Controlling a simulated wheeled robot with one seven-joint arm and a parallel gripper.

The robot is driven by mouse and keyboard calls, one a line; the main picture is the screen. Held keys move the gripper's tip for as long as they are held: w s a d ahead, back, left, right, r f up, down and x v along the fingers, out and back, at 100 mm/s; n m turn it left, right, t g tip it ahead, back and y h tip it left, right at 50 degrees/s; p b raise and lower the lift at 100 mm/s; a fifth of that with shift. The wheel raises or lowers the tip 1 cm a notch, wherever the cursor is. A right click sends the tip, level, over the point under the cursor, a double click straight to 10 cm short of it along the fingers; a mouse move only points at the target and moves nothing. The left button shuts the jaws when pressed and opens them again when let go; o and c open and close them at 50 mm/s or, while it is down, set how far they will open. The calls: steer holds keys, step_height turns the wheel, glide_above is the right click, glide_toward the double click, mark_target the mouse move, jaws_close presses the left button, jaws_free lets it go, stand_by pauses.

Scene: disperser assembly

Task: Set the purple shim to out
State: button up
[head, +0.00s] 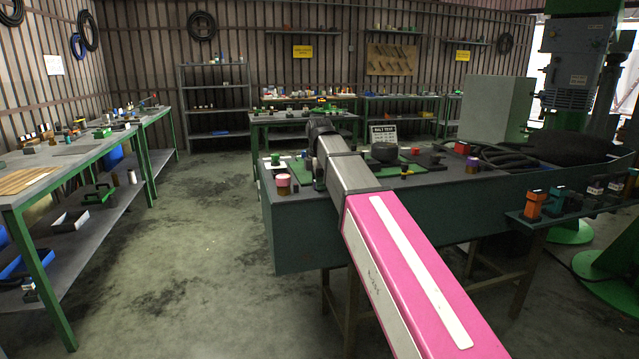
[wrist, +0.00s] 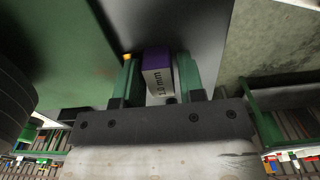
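In the wrist view the purple shim (wrist: 157,72) is a small block with a purple end and a pale face marked "1.0 mm". In the head view my own pink and grey arm reaches over the near bench (head: 310,232), and the shim cannot be made out there.
The bench carries a pink-topped pot (head: 283,184), a small sign (head: 383,134), a red block (head: 462,148) and black hoses (head: 505,158). A side ledge at right holds an orange block (head: 535,205) among others. A green-legged table (head: 50,180) stands left; the floor between is clear.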

mark_target(322, 193)
jaws_close()
steer(key=shift+s+d, duration=0.25)
steer(key=shift+s, duration=0.5)
steer(key=shift+s+d, duration=0.2)
steer(key=shift+s, duration=0.5)
jaws_free()
